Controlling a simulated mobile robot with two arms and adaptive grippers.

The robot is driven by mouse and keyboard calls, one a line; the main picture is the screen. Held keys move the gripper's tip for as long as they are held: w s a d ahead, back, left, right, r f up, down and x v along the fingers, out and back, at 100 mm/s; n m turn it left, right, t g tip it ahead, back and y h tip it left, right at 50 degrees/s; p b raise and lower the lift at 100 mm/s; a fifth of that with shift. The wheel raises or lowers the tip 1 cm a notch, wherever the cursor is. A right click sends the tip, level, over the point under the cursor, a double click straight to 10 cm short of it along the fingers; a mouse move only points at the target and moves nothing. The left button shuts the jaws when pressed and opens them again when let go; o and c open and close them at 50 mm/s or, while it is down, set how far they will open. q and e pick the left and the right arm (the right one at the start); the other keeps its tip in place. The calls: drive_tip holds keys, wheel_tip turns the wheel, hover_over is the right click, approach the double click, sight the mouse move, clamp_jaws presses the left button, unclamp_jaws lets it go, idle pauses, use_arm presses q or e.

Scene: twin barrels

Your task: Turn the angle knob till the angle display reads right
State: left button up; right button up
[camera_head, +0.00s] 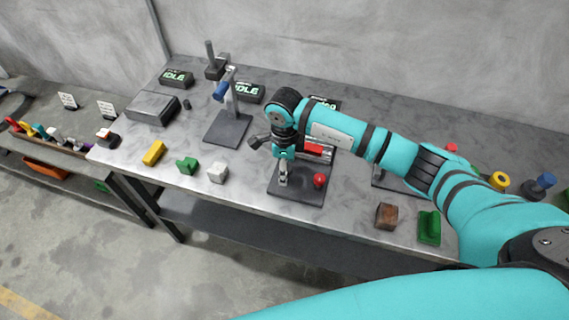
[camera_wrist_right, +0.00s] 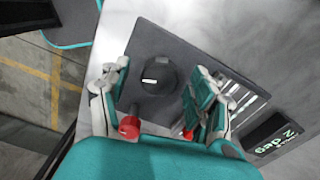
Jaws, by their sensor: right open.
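In the right wrist view a round black knob (camera_wrist_right: 160,84) with a white mark sits on a dark plate (camera_wrist_right: 200,62). My right gripper (camera_wrist_right: 158,72) is open, with one finger on each side of the knob; I cannot tell whether they touch it. A dark display (camera_wrist_right: 272,138) at the lower right shows pale green text ending in "deg"; its number is tilted and looks like a 2. In the head view my right gripper (camera_head: 283,178) is over the dark plate (camera_head: 308,193) and hides the knob. The display (camera_head: 328,104) there is mostly behind my right arm. My left gripper is not in view.
A red ball-topped part (camera_head: 319,180) stands beside the gripper, and a red cylinder (camera_head: 316,149) lies behind it. A brown block (camera_head: 387,216) and green piece (camera_head: 429,228) lie to the right. A white block (camera_head: 217,173) lies left. A clamp stand (camera_head: 228,125) rises behind.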

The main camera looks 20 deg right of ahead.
drive_tip(key=shift+f, duration=0.1)
drive_tip(key=c, duration=1.2)
drive_tip(key=shift+o, duration=0.2)
drive_tip(key=shift+f+m+b, duration=0.15)
drive_tip(key=shift+m+b, duration=0.3)
drive_tip(key=shift+m, duration=0.05)
drive_tip(key=shift+m+b, duration=0.4)
drive_tip(key=shift+m, duration=0.5)
drive_tip(key=o, duration=1.2)
drive_tip(key=shift+c, duration=0.2)
drive_tip(key=shift+r, duration=0.25)
